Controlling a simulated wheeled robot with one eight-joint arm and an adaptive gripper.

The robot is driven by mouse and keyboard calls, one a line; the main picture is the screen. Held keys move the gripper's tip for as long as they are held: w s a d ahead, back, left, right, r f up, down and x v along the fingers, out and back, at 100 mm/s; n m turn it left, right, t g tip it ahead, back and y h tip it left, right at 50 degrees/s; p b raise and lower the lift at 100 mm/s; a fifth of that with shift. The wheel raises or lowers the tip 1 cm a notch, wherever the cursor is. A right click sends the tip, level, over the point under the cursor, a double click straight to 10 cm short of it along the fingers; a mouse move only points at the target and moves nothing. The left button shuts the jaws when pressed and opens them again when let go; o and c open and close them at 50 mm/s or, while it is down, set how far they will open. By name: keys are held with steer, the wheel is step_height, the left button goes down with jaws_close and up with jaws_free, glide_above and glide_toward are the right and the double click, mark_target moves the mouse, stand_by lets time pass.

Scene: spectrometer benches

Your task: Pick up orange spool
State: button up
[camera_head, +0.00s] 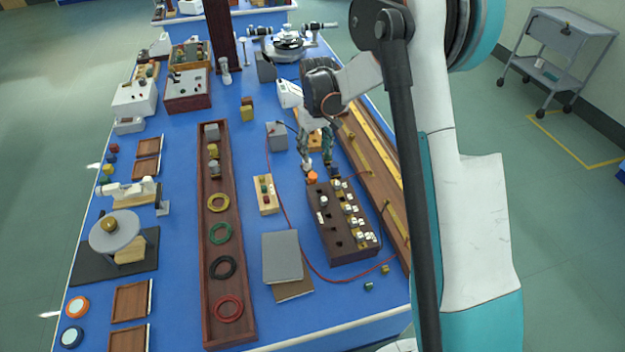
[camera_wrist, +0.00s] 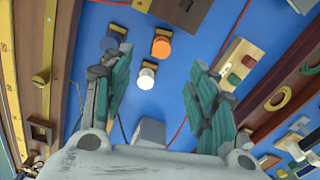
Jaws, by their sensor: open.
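The orange spool (camera_wrist: 161,47) sits on a small dark and tan base on the blue bench, in the upper middle of the wrist view. In the head view it shows as a small orange shape (camera_head: 312,177) just below my fingertips. My gripper (camera_head: 317,163) is open, with its two green-grey fingers spread; in the wrist view the gripper (camera_wrist: 159,60) has the orange spool between and slightly beyond its fingertips, with nothing held. A white spool (camera_wrist: 146,79) stands closer to my palm. A dark blue spool (camera_wrist: 116,33) is by the left finger.
A dark block with holes and small vials (camera_head: 345,222) stands close below the spools. A wooden block with coloured pieces (camera_head: 265,194) lies left. A long rail (camera_head: 372,170) runs along the right. A red cable (camera_head: 284,206) crosses the bench. A grey box (camera_head: 277,136) stands nearby.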

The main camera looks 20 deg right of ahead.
mark_target(313, 175)
step_height(313, 175, down, 8)
steer(key=shift+b, duration=0.9)
steer(key=f, duration=0.1)
steer(key=f+b, duration=0.1)
steer(key=f, duration=0.3)
steer(key=shift+w+a+f+b, duration=0.1)
steer(key=shift+w+a+b, duration=0.15)
steer(key=shift+w+b, duration=0.15)
steer(key=shift+s, duration=0.1)
jaws_close()
